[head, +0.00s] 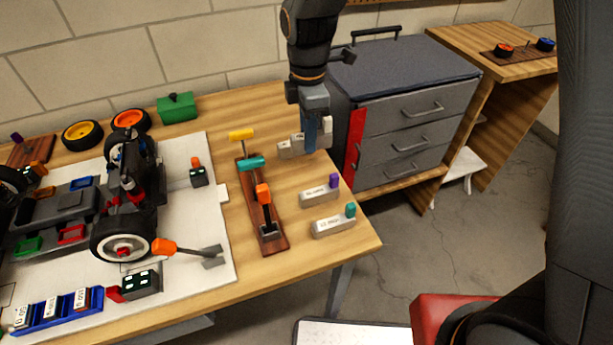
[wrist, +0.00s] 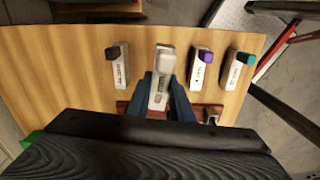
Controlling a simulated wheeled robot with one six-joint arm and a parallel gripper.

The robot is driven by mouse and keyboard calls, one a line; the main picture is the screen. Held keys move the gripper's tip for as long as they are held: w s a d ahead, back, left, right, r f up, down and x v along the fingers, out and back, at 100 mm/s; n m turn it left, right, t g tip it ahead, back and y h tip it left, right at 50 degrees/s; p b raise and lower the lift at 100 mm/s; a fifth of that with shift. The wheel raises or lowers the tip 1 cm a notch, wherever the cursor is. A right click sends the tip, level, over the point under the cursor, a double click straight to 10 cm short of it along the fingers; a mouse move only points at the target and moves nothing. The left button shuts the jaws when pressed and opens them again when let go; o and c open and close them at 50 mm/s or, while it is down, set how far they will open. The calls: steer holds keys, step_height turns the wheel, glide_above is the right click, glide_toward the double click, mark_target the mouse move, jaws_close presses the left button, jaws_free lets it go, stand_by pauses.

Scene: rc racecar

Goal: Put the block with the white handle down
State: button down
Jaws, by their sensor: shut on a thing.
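My gripper (wrist: 160,92) is shut on the block with the white handle (wrist: 161,72), a pale labelled block between the blue fingers in the wrist view. It looks larger than its neighbours there, as if a little above the wooden table; the exact gap cannot be told. In the head view my gripper (head: 311,132) is over the table's right part, where pale block shapes overlap around the fingers. In the wrist view, a block with a black handle (wrist: 119,70) lies to its left, and a block with a purple handle (wrist: 199,72) to its right.
A teal-handled block (head: 334,226) lies near the table's right edge. A dark wooden rack (head: 250,200) with coloured-handled tools is left of the blocks. The toy car (head: 60,215) sits on a white mat (head: 205,300). A grey drawer cabinet (head: 410,125) stands behind right.

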mark_target(303, 136)
steer(key=shift+s+a+r+n, duration=0.15)
steer(key=shift+a+r+n, duration=0.1)
steer(key=shift+a+n, duration=0.2)
steer(key=shift+s+a+f, duration=0.1)
steer(key=shift+a+f, duration=0.05)
steer(key=shift+f, duration=0.1)
step_height(303, 136, down, 9)
steer(key=shift+f+p, duration=0.15)
steer(key=shift+p, duration=0.4)
steer(key=shift+f, duration=0.1)
steer(key=c, duration=1.6)
jaws_free()
steer(key=shift+o, duration=0.2)
step_height(303, 136, up, 12)
steer(key=shift+r+b, duration=0.15)
steer(key=shift+b, duration=0.6)
